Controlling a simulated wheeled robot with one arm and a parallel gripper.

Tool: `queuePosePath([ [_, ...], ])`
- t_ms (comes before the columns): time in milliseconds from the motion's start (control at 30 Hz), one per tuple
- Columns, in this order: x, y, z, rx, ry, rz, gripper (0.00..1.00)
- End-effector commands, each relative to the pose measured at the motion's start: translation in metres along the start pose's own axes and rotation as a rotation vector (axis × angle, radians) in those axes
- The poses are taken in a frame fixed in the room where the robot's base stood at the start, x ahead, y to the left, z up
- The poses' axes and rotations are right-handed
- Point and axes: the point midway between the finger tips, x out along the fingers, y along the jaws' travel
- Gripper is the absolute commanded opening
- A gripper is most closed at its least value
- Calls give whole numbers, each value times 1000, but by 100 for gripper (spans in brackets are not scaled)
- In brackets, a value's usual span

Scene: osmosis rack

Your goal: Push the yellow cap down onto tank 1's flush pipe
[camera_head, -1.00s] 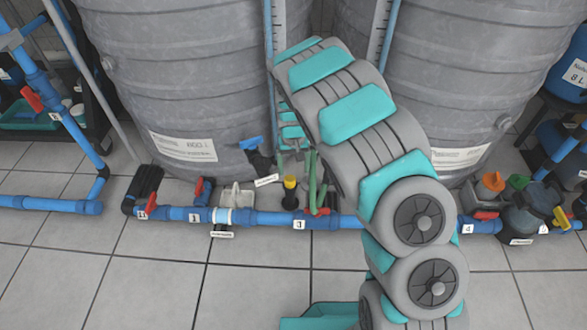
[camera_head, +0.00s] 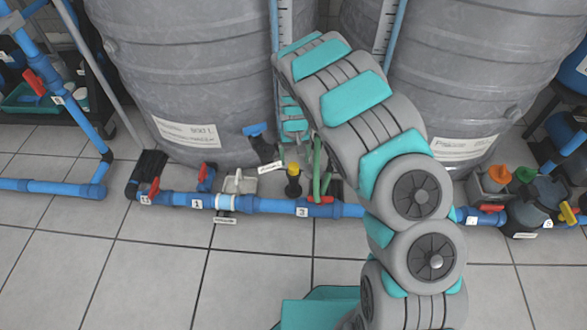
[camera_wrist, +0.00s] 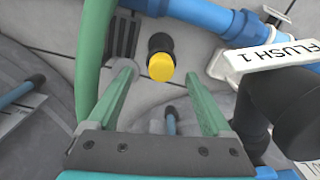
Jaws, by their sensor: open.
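The yellow cap (camera_head: 293,167) sits on top of a short upright black pipe (camera_head: 293,187) in front of the left grey tank (camera_head: 185,65). How far down the cap is seated cannot be told. In the wrist view the yellow cap (camera_wrist: 161,68) shows beyond my gripper (camera_wrist: 158,76), between its two green fingers in the picture. The fingers are apart and hold nothing. The gap in depth between fingers and cap is unclear. A white tag reading FLUSH 1 (camera_wrist: 275,60) is to the right of the cap. In the head view my arm partly hides the gripper.
A blue pipe (camera_head: 265,205) with red valve handles runs along the floor in front of the tanks. A blue-handled valve (camera_head: 256,131) stands left of the cap. A green hose (camera_wrist: 94,50) passes left of the fingers. The tiled floor (camera_head: 150,270) in front is clear.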

Motion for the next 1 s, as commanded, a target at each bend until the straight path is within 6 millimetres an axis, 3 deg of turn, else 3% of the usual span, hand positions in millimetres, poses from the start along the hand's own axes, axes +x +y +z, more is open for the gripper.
queuePosePath([
  [267,5,0,-1,0,0,0,84],
  [633,50,-3,-9,-1,2,-1,84],
  [1000,52,-3,-8,-1,1,0,83],
])
